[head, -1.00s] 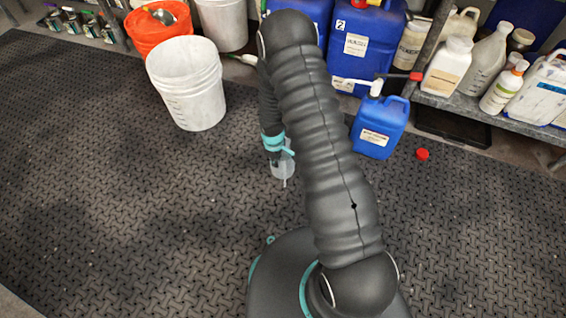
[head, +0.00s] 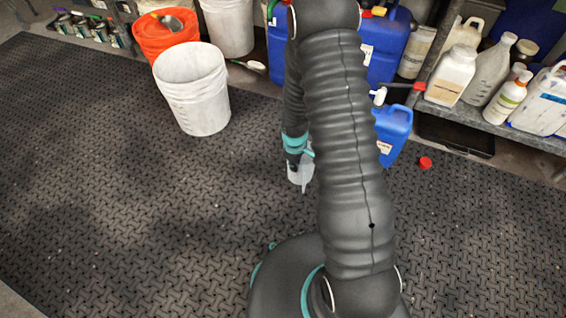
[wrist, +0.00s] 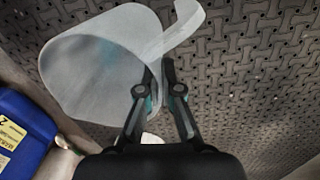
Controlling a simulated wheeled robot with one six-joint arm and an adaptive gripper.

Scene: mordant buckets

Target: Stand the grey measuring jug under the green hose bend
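The grey measuring jug (head: 300,174) is pale and translucent. It hangs from my gripper (head: 294,160), left of my arm, over the dark mat. In the wrist view, the jug (wrist: 95,70) fills the upper left, tilted in the picture, with its handle curving off to the right. The gripper fingers (wrist: 160,82) close together at its near wall, by the handle; the exact contact is partly hidden. A green curved piece (head: 271,12), perhaps the hose bend, shows at the top beside a blue drum, partly cut off and hidden by my arm.
A white bucket (head: 192,90) and an orange bucket (head: 166,38) stand at the back left. A blue canister (head: 393,130) stands right of my arm, with a red cap (head: 425,163) on the floor. A shelf (head: 490,125) holds bottles at right. The mat at left is clear.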

